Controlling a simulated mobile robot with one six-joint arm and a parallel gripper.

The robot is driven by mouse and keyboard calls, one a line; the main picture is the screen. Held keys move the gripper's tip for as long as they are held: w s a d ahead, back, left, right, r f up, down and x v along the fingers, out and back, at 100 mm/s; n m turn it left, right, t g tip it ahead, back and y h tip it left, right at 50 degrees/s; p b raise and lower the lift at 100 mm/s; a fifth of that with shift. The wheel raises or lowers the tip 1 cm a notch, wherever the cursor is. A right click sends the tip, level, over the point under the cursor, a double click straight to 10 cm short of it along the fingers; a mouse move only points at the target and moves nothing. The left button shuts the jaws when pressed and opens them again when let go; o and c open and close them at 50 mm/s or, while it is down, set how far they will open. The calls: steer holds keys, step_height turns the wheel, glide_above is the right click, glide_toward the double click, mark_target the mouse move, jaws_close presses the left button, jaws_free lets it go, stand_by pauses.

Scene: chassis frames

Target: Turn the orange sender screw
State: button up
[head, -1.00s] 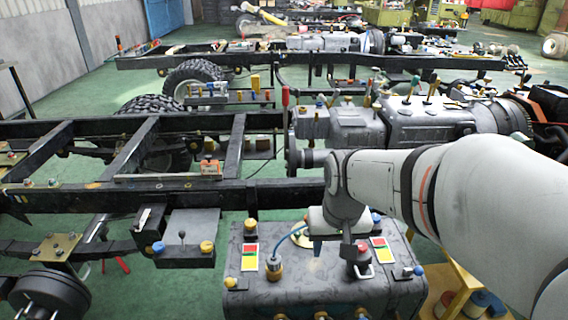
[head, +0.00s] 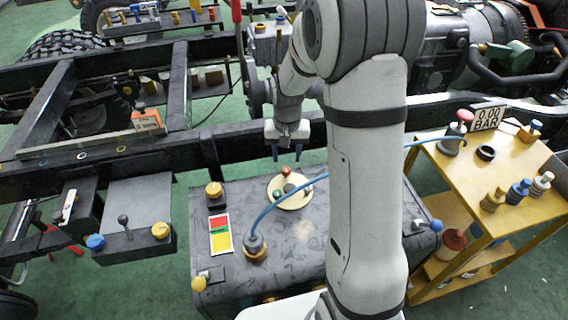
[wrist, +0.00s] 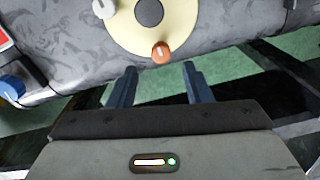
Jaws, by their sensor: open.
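The orange sender screw (wrist: 161,52) is a small knob with a pale slot mark on the edge of a round cream plate (wrist: 185,40) on the grey tank. In the head view the orange screw (head: 285,170) sits at the far edge of the cream plate (head: 293,203). My gripper (wrist: 159,68) is open, its two blue-grey fingers apart and empty. In the wrist view the screw lies just beyond the fingertips, between them sideways. In the head view my gripper (head: 287,157) points down near the screw; contact cannot be made out.
A blue hose runs from a brass fitting (head: 254,246) on the grey tank (head: 190,272), behind my arm, to a yellow cart (head: 450,170) with a "0.00 BAR" sign (head: 488,117). The black frame rail (head: 235,150) runs close behind the gripper.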

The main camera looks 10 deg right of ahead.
mark_target(286, 168)
step_height(286, 168, down, 5)
steer(key=shift+a+b, duration=0.1)
steer(key=shift+b, duration=0.25)
steer(key=shift+c, duration=0.2)
jaws_close()
